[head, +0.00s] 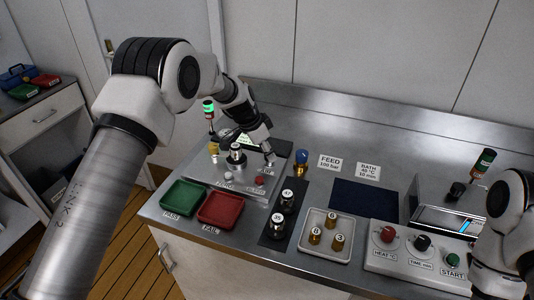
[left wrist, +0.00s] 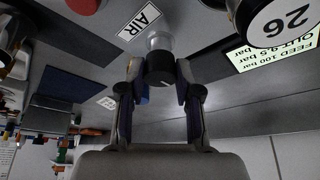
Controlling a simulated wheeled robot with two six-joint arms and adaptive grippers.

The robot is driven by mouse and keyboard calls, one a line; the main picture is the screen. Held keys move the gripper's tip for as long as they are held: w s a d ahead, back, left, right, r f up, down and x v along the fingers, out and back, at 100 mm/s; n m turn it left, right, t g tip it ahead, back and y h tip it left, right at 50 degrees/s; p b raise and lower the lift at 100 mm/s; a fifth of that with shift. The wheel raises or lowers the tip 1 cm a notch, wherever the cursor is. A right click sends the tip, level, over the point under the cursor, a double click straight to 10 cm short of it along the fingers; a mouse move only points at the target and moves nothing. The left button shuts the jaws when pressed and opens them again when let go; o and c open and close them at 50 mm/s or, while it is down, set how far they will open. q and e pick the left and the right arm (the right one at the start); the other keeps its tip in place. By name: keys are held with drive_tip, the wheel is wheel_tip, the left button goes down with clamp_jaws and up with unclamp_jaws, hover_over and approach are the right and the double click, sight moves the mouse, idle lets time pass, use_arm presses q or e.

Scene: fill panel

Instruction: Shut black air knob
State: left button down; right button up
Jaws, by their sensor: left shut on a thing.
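The black air knob (left wrist: 160,68) sits on a pale stem beside the AIR label (left wrist: 140,19) in the left wrist view. My left gripper (left wrist: 160,80) has one finger on each side of the knob and is shut on it. In the head view my left gripper (head: 269,157) is at the back right of the fill panel (head: 222,179), where it hides the knob. The turned position of the knob is not clear. My right arm shows at the right edge, but its gripper is out of view.
A cylinder marked 26 (left wrist: 283,20) stands close to the left gripper. A red knob (head: 259,181) is at the panel's front right. Green (head: 183,197) and red (head: 220,209) trays lie in front. Cylinders 47 (head: 287,199) and 35 (head: 277,225) stand to the right.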

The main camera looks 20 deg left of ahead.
use_arm(q)
drive_tip(key=shift+s+f, duration=0.1)
drive_tip(key=shift+f, duration=0.05)
drive_tip(key=c, duration=1.1)
unclamp_jaws()
drive_tip(key=o, duration=0.3)
drive_tip(key=shift+d, duration=0.1)
drive_tip(key=shift+w, duration=0.2)
drive_tip(key=v, duration=1.2)
drive_tip(key=shift+w+d, duration=0.1)
drive_tip(key=shift+w, duration=0.05)
